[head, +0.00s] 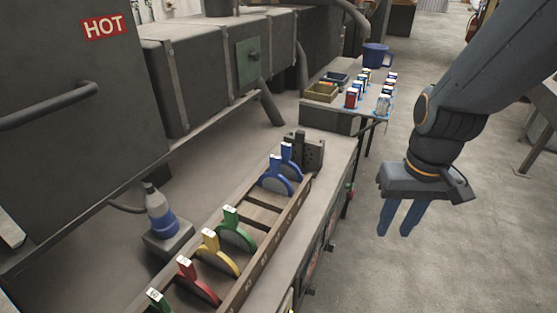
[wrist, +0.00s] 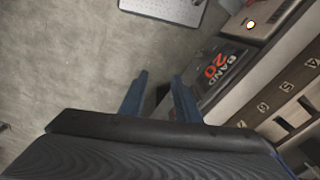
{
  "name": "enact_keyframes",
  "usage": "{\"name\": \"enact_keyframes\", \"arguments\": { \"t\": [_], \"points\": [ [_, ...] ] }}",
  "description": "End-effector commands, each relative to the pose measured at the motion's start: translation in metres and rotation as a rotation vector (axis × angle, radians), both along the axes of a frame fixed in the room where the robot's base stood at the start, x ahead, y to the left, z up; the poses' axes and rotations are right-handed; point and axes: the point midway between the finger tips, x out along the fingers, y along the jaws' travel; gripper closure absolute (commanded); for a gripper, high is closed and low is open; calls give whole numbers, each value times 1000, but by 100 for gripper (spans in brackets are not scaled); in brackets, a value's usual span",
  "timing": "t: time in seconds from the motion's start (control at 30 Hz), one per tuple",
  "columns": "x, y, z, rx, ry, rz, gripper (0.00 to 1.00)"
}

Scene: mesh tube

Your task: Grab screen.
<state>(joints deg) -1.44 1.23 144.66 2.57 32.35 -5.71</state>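My gripper (head: 397,221) hangs in open air right of the bench, fingers pointing down. Its two blue fingers are apart with nothing between them, as the wrist view (wrist: 158,95) also shows. Several coloured round-bodied pieces with tabbed tops, possibly the screens, stand in a slotted rack (head: 262,219): blue ones (head: 275,181) at the far end, then a green one (head: 236,235), a yellow one (head: 218,255), a red one (head: 198,284) and another green one (head: 158,300) nearest. Their mesh, if any, cannot be made out. My gripper is apart from all of them.
A dark cabinet marked HOT (head: 75,100) is at left. A side table behind holds small boxes (head: 352,97) and a blue mug (head: 376,55). The wrist view shows a BAND 20 panel (wrist: 217,70). Floor at right is largely clear.

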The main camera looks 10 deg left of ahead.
Motion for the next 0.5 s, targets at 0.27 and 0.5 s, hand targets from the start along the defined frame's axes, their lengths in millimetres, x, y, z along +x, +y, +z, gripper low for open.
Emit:
{"name": "enact_keyframes", "arguments": {
  "t": [0.27,0.5],
  "points": [
    [75,96,72,113,-119,550,70],
    [115,183,128,193,-255,981,70]
  ]
}}
